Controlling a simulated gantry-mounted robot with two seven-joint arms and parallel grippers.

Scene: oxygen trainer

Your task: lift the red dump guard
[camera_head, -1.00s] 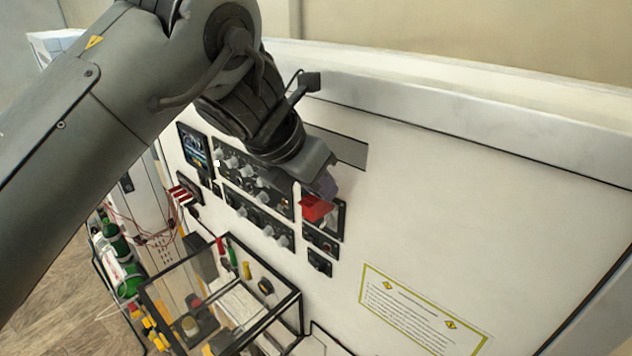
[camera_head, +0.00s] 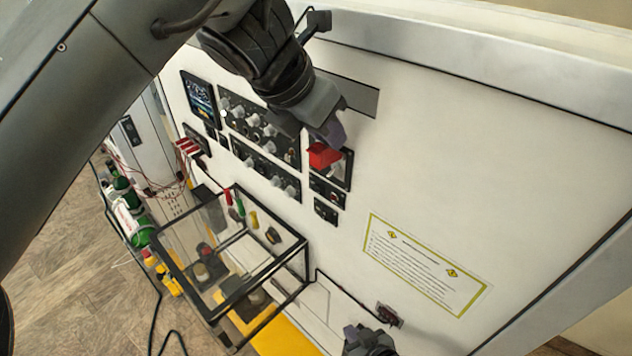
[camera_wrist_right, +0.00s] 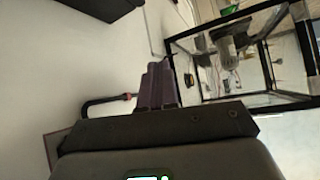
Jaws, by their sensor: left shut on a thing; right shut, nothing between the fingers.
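The red dump guard (camera_head: 322,156) sits on a small black panel (camera_head: 341,171) on the white cabinet face, right of the knob panels. My left gripper (camera_head: 331,138) is at the guard from above, its fingers shut on it; they hide the guard's upper part. The guard's exact angle is hard to tell. My right gripper (camera_head: 362,338) is low in the head view, near the cabinet's bottom, away from the guard. In the right wrist view its purple fingers (camera_wrist_right: 158,85) are shut and empty.
A black-framed clear box (camera_head: 235,255) stands in front of the cabinet, left of my right gripper. Dark knob panels (camera_head: 262,150) and a screen (camera_head: 199,98) are left of the guard. A yellow-edged notice (camera_head: 424,265) is at right. Green cylinders (camera_head: 137,225) stand far left.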

